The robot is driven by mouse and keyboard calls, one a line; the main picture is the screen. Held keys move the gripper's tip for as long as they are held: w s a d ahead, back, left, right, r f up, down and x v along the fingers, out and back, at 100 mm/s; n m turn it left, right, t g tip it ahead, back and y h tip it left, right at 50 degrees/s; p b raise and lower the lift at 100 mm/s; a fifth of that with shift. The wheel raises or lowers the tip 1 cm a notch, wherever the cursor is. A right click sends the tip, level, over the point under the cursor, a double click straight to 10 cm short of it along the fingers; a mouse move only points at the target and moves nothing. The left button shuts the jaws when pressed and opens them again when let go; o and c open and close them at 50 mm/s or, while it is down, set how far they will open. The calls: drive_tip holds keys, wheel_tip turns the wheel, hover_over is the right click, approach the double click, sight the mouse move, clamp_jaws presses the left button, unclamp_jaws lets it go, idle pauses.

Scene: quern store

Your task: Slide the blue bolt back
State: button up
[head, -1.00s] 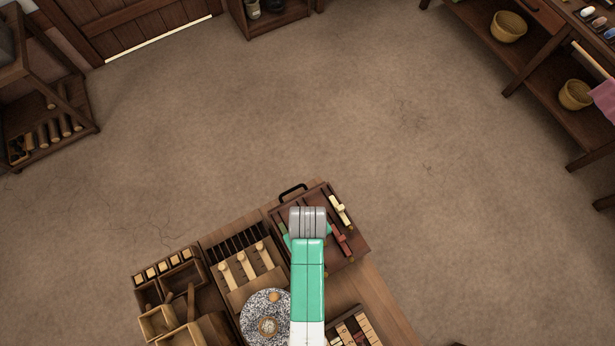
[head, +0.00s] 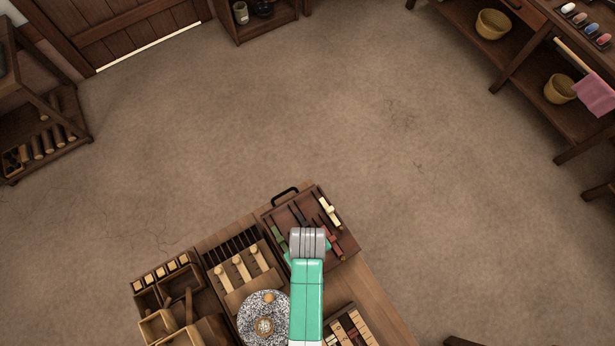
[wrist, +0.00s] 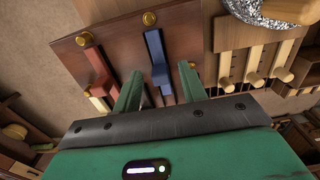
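The blue bolt (wrist: 154,50) lies in its slot on a dark wooden board in the wrist view. Its raised knob is between my gripper's fingers (wrist: 160,78). The fingers are spread, with a gap showing on each side of the bolt. The green fingers stand in front of the board, and the bolt's lower part is partly hidden. In the head view the board (head: 292,207) is at the table's far end.
A red bolt (wrist: 97,70) sits left of the blue one. A cream bolt (head: 328,211) and a green bolt (head: 279,236) are on the same board. Brass studs (wrist: 149,19) line its edge. Pale wooden pegs (head: 240,264) and a speckled round stone (head: 253,314) stand close by.

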wheel_tip(320, 180, up, 8)
drive_tip(key=shift+f+p, duration=0.1)
drive_tip(key=shift+p, duration=0.75)
drive_tip(key=w+r+m+t, duration=0.2)
drive_tip(key=w+r+t, duration=0.4)
drive_tip(key=w+r, duration=0.85)
drive_tip(key=w+r+m+t, duration=0.1)
drive_tip(key=w+r+t, duration=0.25)
drive_tip(key=r, duration=0.75)
drive_tip(key=w+r+t, duration=0.3)
drive_tip(key=r+t, duration=0.1)
drive_tip(key=r, duration=0.7)
drive_tip(key=s+r+m+t+p, duration=0.1)
drive_tip(key=s+r+t+p, duration=0.2)
drive_tip(key=r, duration=1.4)
drive_tip(key=s+r+m+t+p, duration=0.1)
drive_tip(key=s+r+t+p, duration=0.3)
drive_tip(key=r, duration=1.3)
drive_tip(key=s+r+m+t+p, duration=0.1)
drive_tip(key=s+r+t+p, duration=0.3)
drive_tip(key=r+p, duration=0.6)
wheel_tip(320, 180, up, 8)
drive_tip(key=shift+s+d+r+m, duration=0.1)
drive_tip(key=shift+s+d+m, duration=0.1)
drive_tip(key=shift+m, duration=0.2)
